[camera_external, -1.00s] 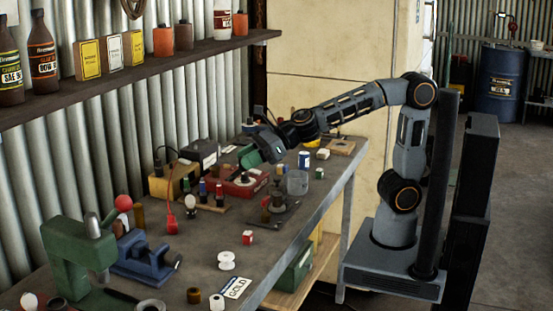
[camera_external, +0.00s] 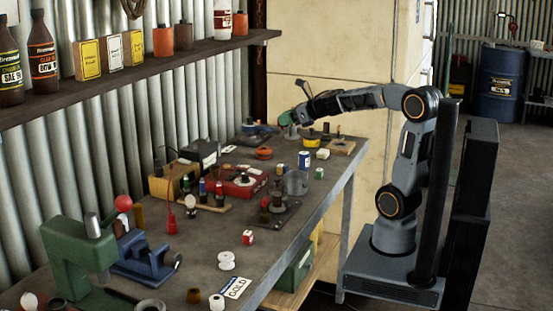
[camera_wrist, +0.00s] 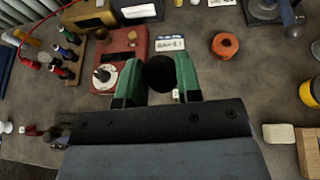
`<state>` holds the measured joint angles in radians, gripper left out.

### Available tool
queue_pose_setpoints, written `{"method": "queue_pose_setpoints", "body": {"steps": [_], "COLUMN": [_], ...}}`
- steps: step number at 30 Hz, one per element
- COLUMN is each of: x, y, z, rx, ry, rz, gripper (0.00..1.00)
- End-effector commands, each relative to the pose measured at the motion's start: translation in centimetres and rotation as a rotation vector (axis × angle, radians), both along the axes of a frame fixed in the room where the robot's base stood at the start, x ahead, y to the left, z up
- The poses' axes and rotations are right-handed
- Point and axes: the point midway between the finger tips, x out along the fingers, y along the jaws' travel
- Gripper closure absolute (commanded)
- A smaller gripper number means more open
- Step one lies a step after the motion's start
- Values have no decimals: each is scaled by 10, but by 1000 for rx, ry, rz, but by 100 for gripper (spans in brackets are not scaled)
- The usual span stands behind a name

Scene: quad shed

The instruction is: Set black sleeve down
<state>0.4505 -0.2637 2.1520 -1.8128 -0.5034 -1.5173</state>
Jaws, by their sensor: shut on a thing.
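The black sleeve (camera_wrist: 159,73) shows end-on as a dark round shape in the wrist view. My gripper (camera_wrist: 160,80) is shut on it, with one green finger on each side. The sleeve is held above the bench (camera_external: 200,262); its height is hard to judge. In the external view my gripper (camera_external: 287,119) is over the far end of the bench, and the sleeve cannot be made out clearly there.
A red device with a dial (camera_wrist: 105,75) lies left of the sleeve in the wrist view. An orange ring (camera_wrist: 225,46), a white block (camera_wrist: 278,134) and a yellow round thing (camera_wrist: 308,92) are to the right. Bare bench shows between them.

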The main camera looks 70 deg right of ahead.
Motion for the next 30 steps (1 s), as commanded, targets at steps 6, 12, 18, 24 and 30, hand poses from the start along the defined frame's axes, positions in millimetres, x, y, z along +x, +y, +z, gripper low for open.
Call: {"method": "queue_pose_setpoints", "body": {"steps": [6, 12, 18, 24, 30], "x": [0, 1, 27, 78, 111], "y": [1, 1, -4, -16, -24], "z": [-29, -49, -69, -91, -124], "rx": [2, 2, 2, 2, 2], "ry": [3, 3, 5, 5, 4], "rz": [0, 1, 2, 1, 0], "gripper": [90, 90, 90, 90, 90]}}
